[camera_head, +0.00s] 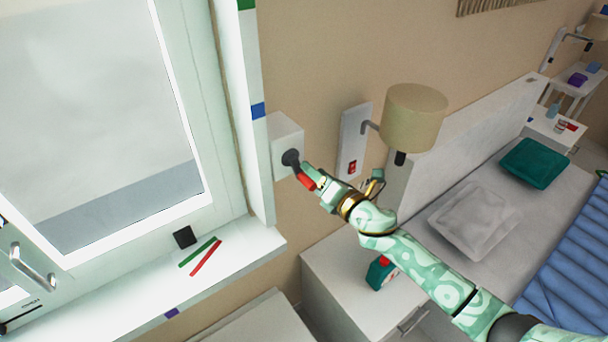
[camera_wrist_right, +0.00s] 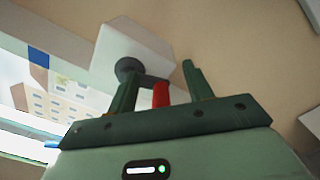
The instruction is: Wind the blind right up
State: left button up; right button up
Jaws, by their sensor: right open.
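A white box (camera_head: 285,143) on the wall beside the window carries a dark round hub (camera_head: 291,158) with a crank arm and a red handle (camera_head: 306,181). The wrist view also shows the hub (camera_wrist_right: 128,68) and the red handle (camera_wrist_right: 161,95). My right gripper (camera_head: 313,178) is at the crank; its open fingers (camera_wrist_right: 160,82) stand either side of the red handle, and I cannot tell if they touch it. The window (camera_head: 100,100) shows a pale area above a darker grey band; I cannot tell which part is the blind. My left gripper is not in view.
A lamp (camera_head: 413,118) and a red switch (camera_head: 352,166) are on the wall close to my right arm. A nightstand (camera_head: 335,285) and bed lie below and right. The sill (camera_head: 240,243) holds green and red sticks and a black block.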

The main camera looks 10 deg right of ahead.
jog(key=v, duration=0.7)
jog(key=shift+s+d, duration=0.15)
jog(key=shift+s, duration=0.2)
